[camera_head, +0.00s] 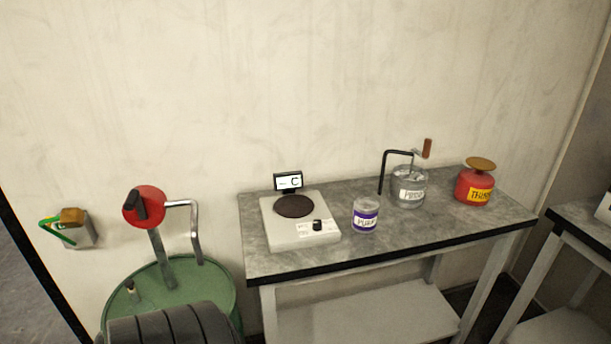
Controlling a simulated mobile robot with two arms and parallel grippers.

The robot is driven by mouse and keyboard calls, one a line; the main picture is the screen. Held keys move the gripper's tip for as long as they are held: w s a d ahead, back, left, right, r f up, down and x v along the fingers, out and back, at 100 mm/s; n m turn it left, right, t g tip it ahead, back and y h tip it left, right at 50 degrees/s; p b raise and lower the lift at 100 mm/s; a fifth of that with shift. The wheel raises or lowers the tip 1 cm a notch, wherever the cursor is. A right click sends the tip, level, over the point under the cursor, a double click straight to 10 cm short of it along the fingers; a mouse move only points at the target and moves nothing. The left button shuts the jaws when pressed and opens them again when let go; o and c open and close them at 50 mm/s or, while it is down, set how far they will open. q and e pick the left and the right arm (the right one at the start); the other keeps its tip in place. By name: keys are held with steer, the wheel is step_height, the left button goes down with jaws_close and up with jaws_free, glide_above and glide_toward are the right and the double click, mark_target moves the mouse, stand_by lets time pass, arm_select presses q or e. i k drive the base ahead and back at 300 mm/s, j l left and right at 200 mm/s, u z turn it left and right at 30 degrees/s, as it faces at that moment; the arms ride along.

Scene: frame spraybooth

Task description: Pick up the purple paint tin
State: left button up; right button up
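The purple paint tin (365,216) stands upright on the grey-topped bench (430,237), near its front edge. It is a small pale tin with a purple band and a white label whose lettering is only partly readable. Neither of my grippers shows in the head view.
The scale (299,229) has a dark round plate and a small display. A green drum (205,282) with a red-headed pump (145,206) stands left.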

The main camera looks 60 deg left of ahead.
mark_target(365, 209)
steer(key=u, duration=1.45)
steer(key=i+l+z, duration=0.1)
steer(key=i+z, duration=0.15)
steer(key=z, duration=0.15)
steer(key=i+z, duration=0.4)
steer(key=k+l, duration=0.05)
steer(key=k, duration=0.05)
